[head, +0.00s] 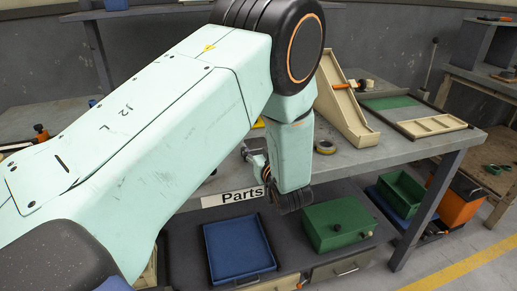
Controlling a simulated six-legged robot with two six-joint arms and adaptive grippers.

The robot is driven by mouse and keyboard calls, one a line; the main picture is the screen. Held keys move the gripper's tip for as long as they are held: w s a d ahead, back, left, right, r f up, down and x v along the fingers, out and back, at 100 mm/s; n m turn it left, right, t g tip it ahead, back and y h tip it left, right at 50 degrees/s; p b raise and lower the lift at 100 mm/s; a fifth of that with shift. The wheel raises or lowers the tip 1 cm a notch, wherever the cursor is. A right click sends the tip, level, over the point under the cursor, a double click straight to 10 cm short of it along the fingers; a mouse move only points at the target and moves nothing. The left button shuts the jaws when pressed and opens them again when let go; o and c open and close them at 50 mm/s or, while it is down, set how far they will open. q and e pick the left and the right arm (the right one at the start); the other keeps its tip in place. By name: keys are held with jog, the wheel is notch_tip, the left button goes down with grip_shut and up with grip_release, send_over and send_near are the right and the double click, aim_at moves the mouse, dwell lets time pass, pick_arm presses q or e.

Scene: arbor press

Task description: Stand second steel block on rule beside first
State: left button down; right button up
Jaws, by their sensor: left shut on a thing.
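My left arm comes in from the left and fills much of the head view. Its wrist hangs down at the table's front edge, and a small part of my left gripper (255,162) shows beside it, above the "Parts" label. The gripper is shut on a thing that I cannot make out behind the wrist. I cannot pick out either steel block or the rule; my arm covers much of the tabletop. My right gripper is not in view.
A cream angled stand (342,100) and a cream tray (432,125) are on the grey table (400,150), with a tape roll (325,147) near its front edge. Below are a blue tray (238,250) and a green box (338,223). The tabletop right of my wrist is partly clear.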

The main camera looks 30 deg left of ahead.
pick_arm(q)
jog(key=shift+r, duration=0.3)
jog(key=shift+s+f, duration=0.1)
jog(key=shift+f, duration=0.05)
jog(key=c, duration=0.7)
grip_release()
jog(key=shift+f, duration=0.25)
jog(key=shift+c, duration=0.2)
jog(key=o, duration=0.3)
jog(key=shift+r, duration=0.1)
